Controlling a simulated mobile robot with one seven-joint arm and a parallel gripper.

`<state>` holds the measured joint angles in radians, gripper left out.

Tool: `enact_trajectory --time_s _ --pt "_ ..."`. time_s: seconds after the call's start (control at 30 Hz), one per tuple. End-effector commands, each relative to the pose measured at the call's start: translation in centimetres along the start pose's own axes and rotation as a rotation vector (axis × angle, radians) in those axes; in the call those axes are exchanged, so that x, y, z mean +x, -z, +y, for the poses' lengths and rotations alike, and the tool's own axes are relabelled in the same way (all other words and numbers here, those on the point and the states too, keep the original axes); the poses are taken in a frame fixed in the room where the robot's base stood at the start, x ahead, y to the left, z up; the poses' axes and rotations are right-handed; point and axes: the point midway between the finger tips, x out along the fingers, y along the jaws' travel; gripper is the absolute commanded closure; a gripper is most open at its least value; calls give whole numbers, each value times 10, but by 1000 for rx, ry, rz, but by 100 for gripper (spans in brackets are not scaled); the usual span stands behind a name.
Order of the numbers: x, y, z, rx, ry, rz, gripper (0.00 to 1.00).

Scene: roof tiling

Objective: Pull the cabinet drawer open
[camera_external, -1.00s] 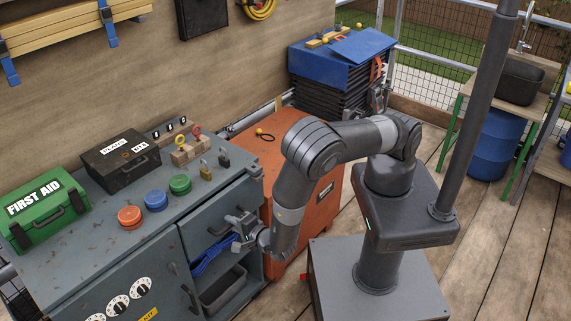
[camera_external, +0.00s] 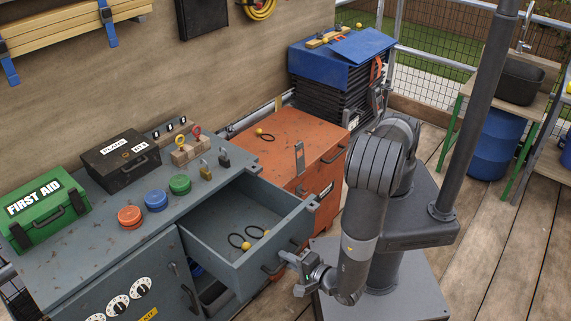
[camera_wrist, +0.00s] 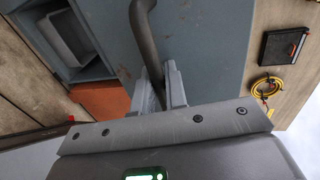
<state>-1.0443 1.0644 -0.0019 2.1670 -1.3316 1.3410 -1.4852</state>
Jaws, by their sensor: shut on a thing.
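The grey cabinet drawer (camera_external: 243,233) stands pulled well out of the cabinet (camera_external: 140,240) in the external view. My gripper (camera_external: 292,262) is at the drawer's front. In the wrist view the two fingers of my gripper (camera_wrist: 160,88) are closed around the dark bar handle (camera_wrist: 143,38) on the grey drawer front (camera_wrist: 205,40). In the external view my gripper partly hides the handle.
The cabinet top holds a green first aid box (camera_external: 45,208), a black box (camera_external: 120,160), coloured buttons (camera_external: 155,200) and padlocks. An orange cabinet (camera_external: 300,140) stands close beside the drawer. Below the drawer is an open shelf with a grey bin (camera_external: 212,296).

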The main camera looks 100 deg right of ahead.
Motion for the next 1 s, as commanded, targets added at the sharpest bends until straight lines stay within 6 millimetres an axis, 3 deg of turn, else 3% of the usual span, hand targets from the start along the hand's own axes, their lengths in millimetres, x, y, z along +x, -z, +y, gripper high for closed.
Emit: enact_trajectory --time_s 0.23,0.67,0.7,0.9,1.0 --pt "-21 -1 5 0 -3 -2 100" --pt "-24 -1 6 1 -3 -2 100" --pt "-24 -1 6 1 -3 -2 86" --pt "-24 -1 6 1 -2 -1 70" --pt "-24 -1 5 1 -1 -1 70"
